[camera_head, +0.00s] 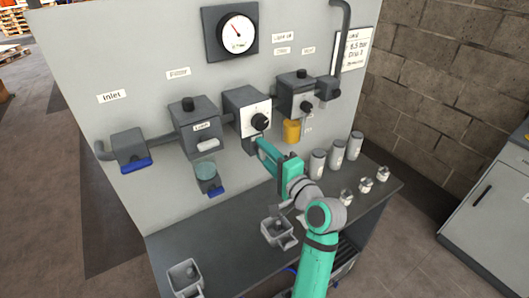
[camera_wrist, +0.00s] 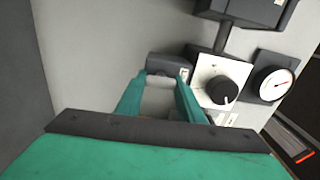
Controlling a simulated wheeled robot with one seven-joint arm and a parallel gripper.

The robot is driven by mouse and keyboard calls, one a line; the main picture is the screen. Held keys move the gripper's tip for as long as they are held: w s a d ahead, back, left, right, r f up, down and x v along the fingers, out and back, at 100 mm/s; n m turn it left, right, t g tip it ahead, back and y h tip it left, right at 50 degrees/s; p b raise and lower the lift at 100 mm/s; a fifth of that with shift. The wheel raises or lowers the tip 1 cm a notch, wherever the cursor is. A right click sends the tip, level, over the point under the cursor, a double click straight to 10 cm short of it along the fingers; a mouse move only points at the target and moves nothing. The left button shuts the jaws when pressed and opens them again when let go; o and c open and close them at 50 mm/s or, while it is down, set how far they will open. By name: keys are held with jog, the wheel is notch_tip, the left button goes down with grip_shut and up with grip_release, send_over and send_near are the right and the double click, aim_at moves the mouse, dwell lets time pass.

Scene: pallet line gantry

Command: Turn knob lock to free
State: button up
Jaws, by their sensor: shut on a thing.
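The regulator (camera_head: 241,101) is a grey box on the upright panel with a white dial plate and a black knob (camera_head: 261,121). In the wrist view, the black knob (camera_wrist: 222,91) is to the right of my fingers and apart from them. The knob lock appears as a small grey block (camera_wrist: 168,66) just below the regulator in the head view, mostly hidden there by my gripper. My gripper (camera_head: 260,147) reaches it from the front right. In the wrist view, my gripper's fingers (camera_wrist: 163,88) are closed in on this block. Its exact turn angle is hard to tell.
A round gauge (camera_head: 236,33) is above the regulator. A filter unit with a bowl (camera_head: 206,170) is at left, and another unit (camera_head: 298,94) with a yellow part (camera_head: 291,131) at right. Several grey canisters (camera_head: 337,154) and jars stand on the bench (camera_head: 215,230) below.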

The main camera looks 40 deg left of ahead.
jog(key=shift+m, duration=0.4)
jog(key=o, duration=1.1)
jog(key=shift+c, duration=0.2)
jog(key=shift+d, duration=0.15)
jog(key=v, duration=1)
jog(key=shift+s+d, duration=0.15)
jog(key=shift+d, duration=0.15)
